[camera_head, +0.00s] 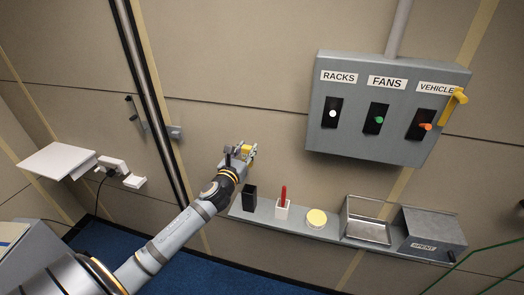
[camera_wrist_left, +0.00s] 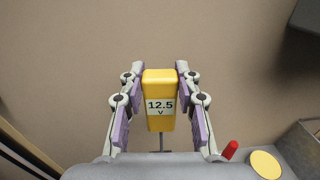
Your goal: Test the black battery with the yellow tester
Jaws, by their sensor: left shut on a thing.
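The yellow tester (camera_wrist_left: 160,86) is between the fingers of my left gripper (camera_wrist_left: 159,78), which is shut on it. Its white label reads "12.5 V", and a thin dark stem shows below it. In the head view the tester (camera_head: 246,151) and my left gripper (camera_head: 239,155) are in front of the wall, above the left end of the shelf. A black upright block (camera_head: 249,197), which may be the black battery, stands on the shelf below the gripper. I cannot make it out in the left wrist view. My right gripper is not in view.
The shelf (camera_head: 334,237) also holds a white holder with a red stick (camera_head: 283,205), a round yellow disc (camera_head: 316,218), an open metal tray (camera_head: 366,229) and a grey bin marked "SPENT" (camera_head: 430,236). A switch box (camera_head: 350,141) hangs above at the right.

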